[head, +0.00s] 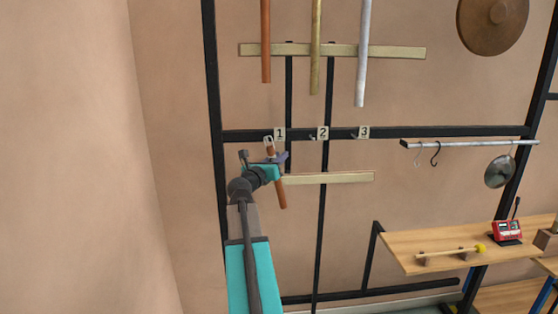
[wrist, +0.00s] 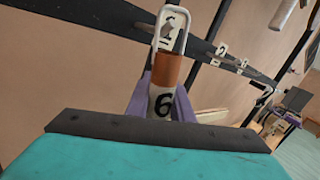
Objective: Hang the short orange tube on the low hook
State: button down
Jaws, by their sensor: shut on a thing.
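My gripper (head: 276,160) is shut on the short orange tube (head: 282,196), which hangs nearly upright with a slight tilt. In the wrist view the tube (wrist: 168,72) has a white band marked 6 and a pale wire loop (wrist: 184,36) at its top. The purple fingers (wrist: 146,95) grip it at the band. The loop is just in front of number plate 1 (head: 279,134) on the black rail. Small hooks show by plate 2 (head: 312,136) and plate 3 (head: 353,135).
Longer copper (head: 265,40), brass (head: 315,45) and silver (head: 362,50) tubes hang above. A pale lower bar (head: 330,178) runs behind the held tube. A rod (head: 470,143) with hooks and a pan (head: 499,172) is at right, above a wooden shelf (head: 400,243).

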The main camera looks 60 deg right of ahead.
jog(key=shift+w+d, duration=0.55)
jog(key=shift+d, duration=0.15)
jog(key=shift+w+d+f+b, duration=0.3)
jog(key=shift+d+f+b, duration=0.15)
jog(key=shift+f+b, duration=0.1)
dwell(0.3)
jog(key=c, duration=1.5)
grip_release()
jog(key=shift+f, duration=0.1)
